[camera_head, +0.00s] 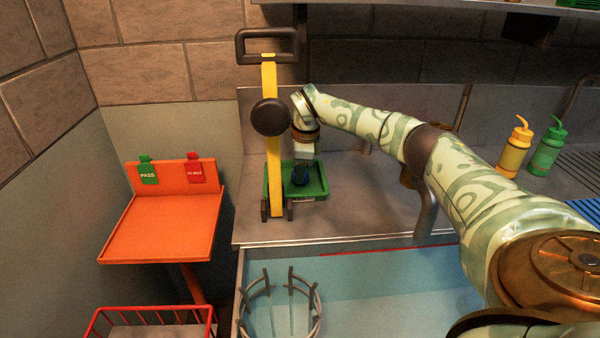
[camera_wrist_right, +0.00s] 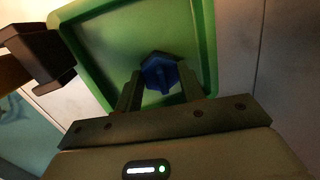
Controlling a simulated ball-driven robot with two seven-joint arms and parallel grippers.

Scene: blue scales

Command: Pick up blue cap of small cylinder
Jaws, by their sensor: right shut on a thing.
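The blue cap (camera_wrist_right: 158,72) shows in the right wrist view between the two fingers of my right gripper (camera_wrist_right: 158,88), over the green tray (camera_wrist_right: 88,42). The gripper is shut on the cap. In the head view my right gripper (camera_head: 302,165) reaches down into the green tray (camera_head: 318,180), with the dark blue cap (camera_head: 300,176) at its tips. I cannot tell whether the cap touches the tray floor. A small cylinder under the cap cannot be made out. My left gripper is not in view.
An orange stand (camera_head: 160,235) is at left. A blue basin (camera_head: 390,295) lies in front. Yellow (camera_head: 514,152) and green (camera_head: 546,152) bottles stand at right.

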